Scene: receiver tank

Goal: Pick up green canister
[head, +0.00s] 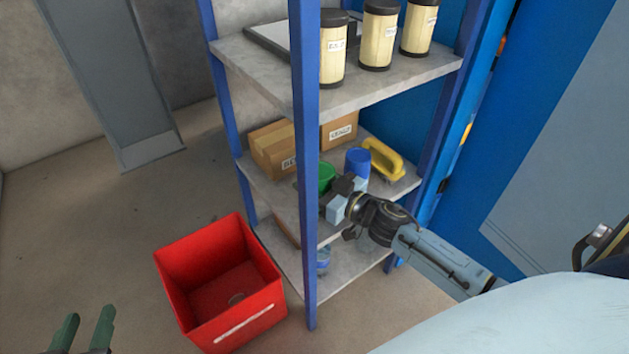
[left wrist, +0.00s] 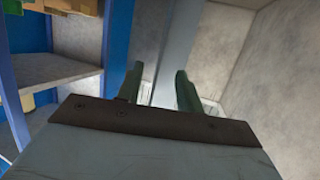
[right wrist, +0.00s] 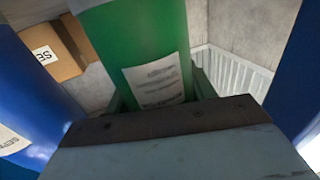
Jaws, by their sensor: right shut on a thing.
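The green canister (head: 327,176) stands on the middle shelf, partly hidden behind the blue shelf post and my right gripper. In the right wrist view the green canister (right wrist: 140,45) fills the middle, with a white printed label, between my right gripper's (right wrist: 160,90) fingers. My right gripper (head: 338,190) is shut on it; its fingertips are mostly hidden. My left gripper (head: 85,330) is at the lower left of the head view, open and empty, its two green fingers apart. The left gripper (left wrist: 160,85) also shows open in the left wrist view.
A blue canister (head: 357,163), yellow-handled tool (head: 384,160) and cardboard boxes (head: 272,147) share the shelf. Cream canisters (head: 379,40) stand above. A blue post (head: 305,200) rises at the shelf's front corner. A red bin (head: 200,253) sits on the floor; floor to its left is clear.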

